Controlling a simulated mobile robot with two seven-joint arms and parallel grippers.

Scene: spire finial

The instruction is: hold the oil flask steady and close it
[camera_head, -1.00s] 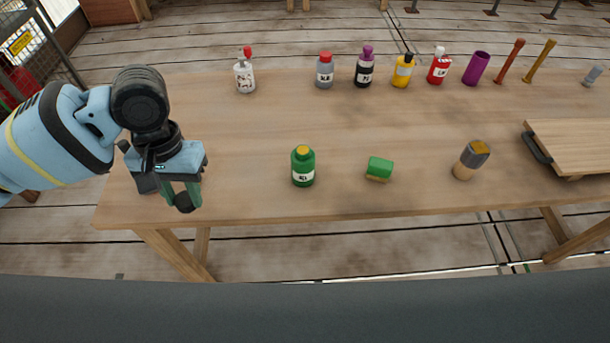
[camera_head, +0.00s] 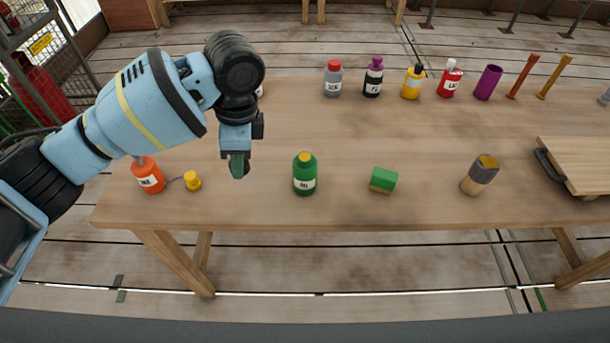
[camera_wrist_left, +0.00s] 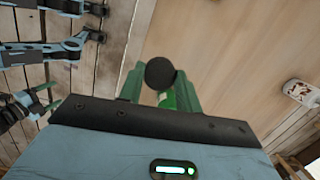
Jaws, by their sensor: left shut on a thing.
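The oil flask (camera_head: 304,176) is a green bottle with a white label and a yellowish top. It stands upright near the front edge of the table. My left gripper (camera_head: 239,166) is to the left of the flask and apart from it. Its green fingers are shut on a dark round cap (camera_wrist_left: 159,73), which shows between the fingertips in the left wrist view. What looks like my right gripper (camera_wrist_left: 45,97), with green fingers, shows at the left edge of the left wrist view; its opening is unclear.
An orange bottle (camera_head: 148,176) and a small yellow piece (camera_head: 192,181) stand at the table's left. A green block (camera_head: 383,179) and a grey-and-tan container (camera_head: 480,175) stand right of the flask. Several bottles line the back. A wooden board (camera_head: 580,160) lies far right.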

